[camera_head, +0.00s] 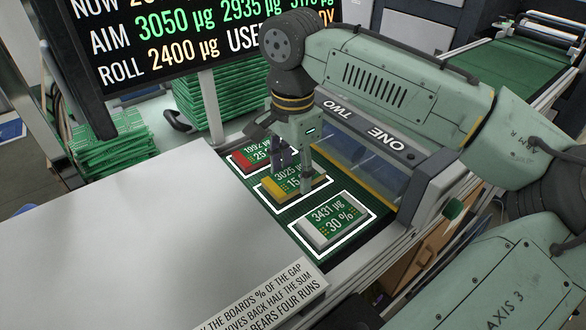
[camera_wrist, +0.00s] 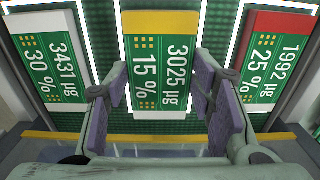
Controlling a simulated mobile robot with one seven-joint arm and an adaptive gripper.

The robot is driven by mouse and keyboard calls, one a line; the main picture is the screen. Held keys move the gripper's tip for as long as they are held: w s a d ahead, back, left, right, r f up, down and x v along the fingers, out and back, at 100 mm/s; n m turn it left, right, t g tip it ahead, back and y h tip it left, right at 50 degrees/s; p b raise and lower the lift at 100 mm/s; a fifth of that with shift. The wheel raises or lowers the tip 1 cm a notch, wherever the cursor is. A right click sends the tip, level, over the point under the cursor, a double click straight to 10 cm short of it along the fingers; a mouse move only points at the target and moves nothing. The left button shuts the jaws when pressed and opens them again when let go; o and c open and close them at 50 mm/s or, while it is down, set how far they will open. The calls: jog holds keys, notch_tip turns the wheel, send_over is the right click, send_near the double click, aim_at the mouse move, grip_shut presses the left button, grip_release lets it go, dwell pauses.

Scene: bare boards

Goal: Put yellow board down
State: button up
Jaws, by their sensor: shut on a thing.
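The yellow board (camera_head: 294,183) is a green circuit board with a yellow edge band, reading 3025 µg and 15 %. It is over the middle white-outlined slot on the dark green belt (camera_head: 284,214); I cannot tell if it touches the belt. My gripper (camera_head: 294,170) points down from above, with its fingers on the board's sides. In the wrist view the yellow board (camera_wrist: 160,58) lies between the fingers of my gripper (camera_wrist: 160,82), roughly level. The gripper hides part of the board in the head view.
The red board (camera_head: 256,156), 1992 µg 25 %, and the white board (camera_head: 332,221), 3431 µg 30 %, lie in outlined slots on either side. A machine marked ONE TWO (camera_head: 362,130) stands close behind. A screen (camera_head: 200,40) and board stacks (camera_head: 112,150) stand at the back left.

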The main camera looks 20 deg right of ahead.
aim_at(293, 176)
jog(key=shift+f, duration=0.3)
jog(key=o, duration=1.2)
jog(key=shift+f, duration=0.1)
notch_tip(293, 176, up, 12)
jog(key=b, duration=0.1)
